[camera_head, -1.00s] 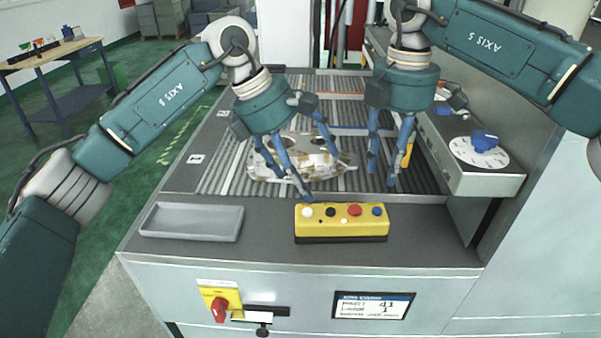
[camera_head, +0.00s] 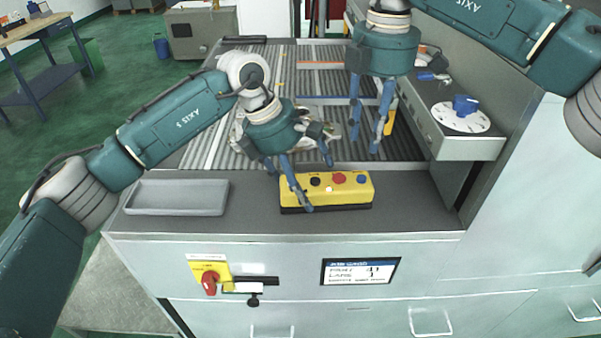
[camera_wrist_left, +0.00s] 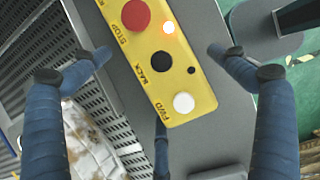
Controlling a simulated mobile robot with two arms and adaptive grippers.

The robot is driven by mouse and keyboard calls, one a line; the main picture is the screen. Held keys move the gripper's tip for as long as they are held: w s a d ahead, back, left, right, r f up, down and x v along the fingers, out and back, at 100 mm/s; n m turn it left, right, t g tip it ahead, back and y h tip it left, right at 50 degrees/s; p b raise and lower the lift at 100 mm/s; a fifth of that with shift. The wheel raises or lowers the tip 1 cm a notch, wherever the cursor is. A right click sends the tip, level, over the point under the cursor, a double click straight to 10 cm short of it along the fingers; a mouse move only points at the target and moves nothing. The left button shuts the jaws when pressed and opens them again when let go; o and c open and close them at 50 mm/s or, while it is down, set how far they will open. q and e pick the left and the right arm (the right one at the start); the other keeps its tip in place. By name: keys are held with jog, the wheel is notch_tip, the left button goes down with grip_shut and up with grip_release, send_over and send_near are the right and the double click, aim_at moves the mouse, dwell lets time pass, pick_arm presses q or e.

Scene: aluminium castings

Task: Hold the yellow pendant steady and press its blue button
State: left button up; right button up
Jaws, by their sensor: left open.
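The yellow pendant (camera_head: 347,196) lies on the grey front ledge, with red, black and blue buttons and a small lit lamp visible. Its blue button (camera_head: 361,180) is at the right end in the head view. My left gripper (camera_head: 312,186) is open over the pendant's left part, one finger in front of it and covering the white button. In the left wrist view the pendant (camera_wrist_left: 150,80) lies between the spread fingers; its white, black and red buttons show, the blue one is out of frame. My right gripper (camera_head: 364,142) is open and empty, behind the pendant above the ribbed conveyor.
A grey empty tray (camera_head: 177,198) lies left of the pendant. A metal casting (camera_head: 240,130) sits on the conveyor (camera_head: 310,85) behind my left gripper. A box with a blue dial knob (camera_head: 465,105) stands at the right. The ledge right of the pendant is clear.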

pick_arm(q)
jog(key=c, duration=1.6)
jog(key=shift+c, duration=0.3)
pick_arm(e)
grip_shut()
pick_arm(q)
jog(key=shift+f, duration=0.1)
